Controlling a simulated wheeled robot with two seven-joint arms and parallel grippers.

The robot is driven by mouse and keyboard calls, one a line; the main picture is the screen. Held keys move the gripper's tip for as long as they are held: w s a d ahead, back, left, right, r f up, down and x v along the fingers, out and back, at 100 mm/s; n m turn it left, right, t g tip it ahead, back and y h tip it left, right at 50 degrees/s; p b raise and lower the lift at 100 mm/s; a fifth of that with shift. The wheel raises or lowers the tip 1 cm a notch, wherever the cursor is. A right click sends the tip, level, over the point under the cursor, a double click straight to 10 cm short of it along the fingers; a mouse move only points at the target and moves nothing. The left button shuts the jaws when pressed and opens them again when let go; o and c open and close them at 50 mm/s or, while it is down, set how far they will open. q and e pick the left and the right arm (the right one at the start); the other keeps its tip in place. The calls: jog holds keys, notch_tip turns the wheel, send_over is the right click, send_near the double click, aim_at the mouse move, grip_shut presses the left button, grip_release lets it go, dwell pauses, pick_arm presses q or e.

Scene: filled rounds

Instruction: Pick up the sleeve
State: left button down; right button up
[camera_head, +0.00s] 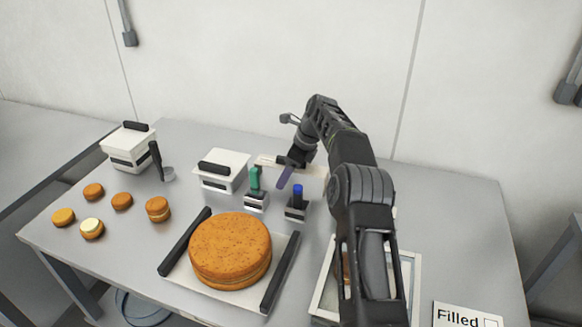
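My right arm reaches in from the lower right and bends over the back of the table. Its gripper (291,162) points down and left, small and dark. A slim purple piece (285,178) slants down from the gripper's end. I cannot tell whether it is the sleeve, or whether the fingers are closed on it. A green upright piece (255,178) stands at a small black-and-white block, left of the gripper. A blue-topped piece (298,192) stands on a similar block to the right. No part is clearly recognisable as the sleeve. My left gripper is out of view.
A large brown round cake (230,250) sits on a white tray (178,274) with black side bars. White lidded boxes (222,172) (128,150) and several small rounds (158,209) lie left. A framed tray (411,272) is partly behind my arm. A "Filled" card (466,317) lies lower right.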

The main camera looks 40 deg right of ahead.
jog(key=shift+c, duration=0.4)
jog(key=c, duration=1.3)
